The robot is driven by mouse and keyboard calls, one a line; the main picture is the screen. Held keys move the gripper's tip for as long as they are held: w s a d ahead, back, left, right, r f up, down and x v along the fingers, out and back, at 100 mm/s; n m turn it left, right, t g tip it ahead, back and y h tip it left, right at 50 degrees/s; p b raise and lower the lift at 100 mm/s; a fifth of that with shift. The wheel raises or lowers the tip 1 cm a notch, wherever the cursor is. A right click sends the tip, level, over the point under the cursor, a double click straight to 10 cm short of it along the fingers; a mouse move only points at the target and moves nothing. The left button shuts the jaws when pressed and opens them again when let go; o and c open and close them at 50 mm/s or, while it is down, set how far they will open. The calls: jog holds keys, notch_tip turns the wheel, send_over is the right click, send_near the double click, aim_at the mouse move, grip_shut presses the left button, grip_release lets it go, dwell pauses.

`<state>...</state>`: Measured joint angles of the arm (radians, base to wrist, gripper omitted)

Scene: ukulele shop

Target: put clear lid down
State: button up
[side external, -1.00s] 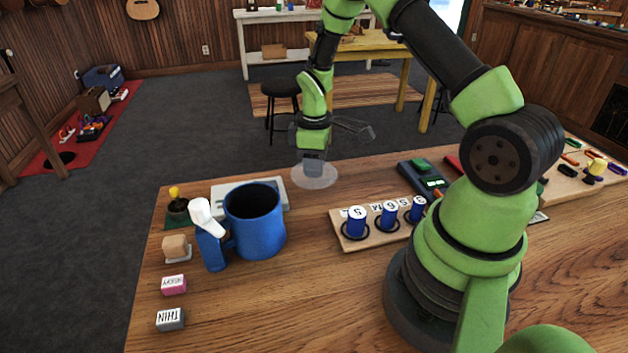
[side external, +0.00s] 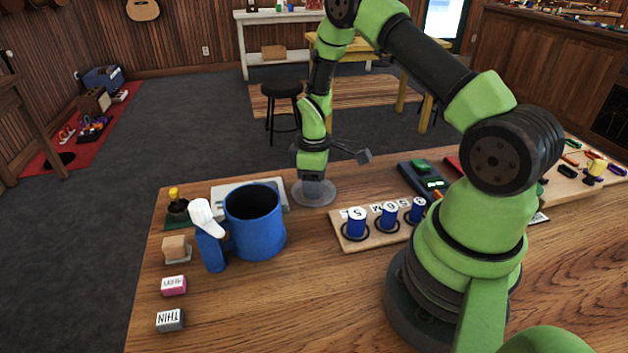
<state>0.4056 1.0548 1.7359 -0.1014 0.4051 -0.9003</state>
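The clear lid (side external: 322,198) is a round, see-through disc near the far edge of the table, between the blue mug and the wooden board of blue cylinders. It looks level and at or very near the table top; I cannot tell whether it touches. My gripper (side external: 312,184) points down right over the lid, at its middle. The fingers are small and dark here, and whether they are shut on the lid does not show clearly.
The blue mug (side external: 255,222) and a blue spray bottle with white top (side external: 208,235) stand left. A wooden board (side external: 375,240) holds blue labelled cylinders. A green and dark device (side external: 422,180) lies to the right. The front middle of the table is clear.

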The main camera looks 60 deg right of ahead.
jog(key=s+a+r+m+t, duration=0.1)
jog(key=a+r, duration=0.1)
jog(key=r, duration=0.8)
jog(key=a+r+m+t, duration=0.1)
jog(key=a+r, duration=0.2)
jog(key=r, duration=0.8)
jog(key=s+a+r+m+t+y, duration=0.1)
jog(key=s+a+r+m+t, duration=0.1)
jog(key=s, duration=0.5)
jog(key=s+a+r+m+t+y, duration=0.1)
jog(key=s+a+r+m+t, duration=0.2)
jog(key=s+a+r, duration=0.4)
jog(key=shift+s+a+r+m, duration=0.15)
jog(key=shift+s+a+m, duration=0.3)
jog(key=shift+a+m, duration=0.35)
